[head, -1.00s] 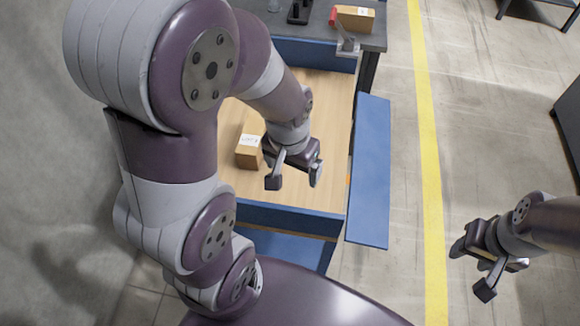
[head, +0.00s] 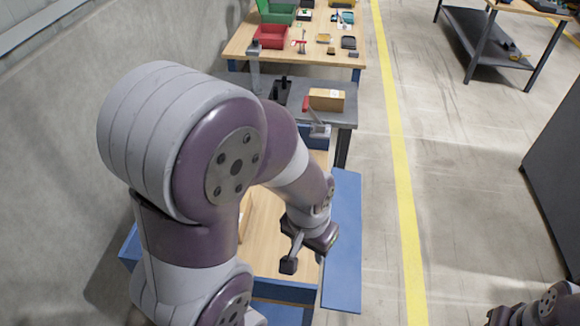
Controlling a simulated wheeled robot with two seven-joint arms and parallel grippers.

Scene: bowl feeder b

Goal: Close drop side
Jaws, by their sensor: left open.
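The drop side (head: 346,225) is a long blue panel along the right edge of the wood-floored blue cart (head: 268,248). It is folded down and outward, leaving that side of the bed open. My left gripper (head: 306,260) is open and empty over the near right part of the bed, close to the edge where the panel hangs. I cannot tell whether it touches the panel. My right gripper (head: 503,314) is only partly in view at the bottom right corner, and its jaws cannot be made out.
My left arm hides much of the cart, including most of a cardboard box (head: 246,214) on its bed. Open floor with a yellow line (head: 398,165) lies to the right.

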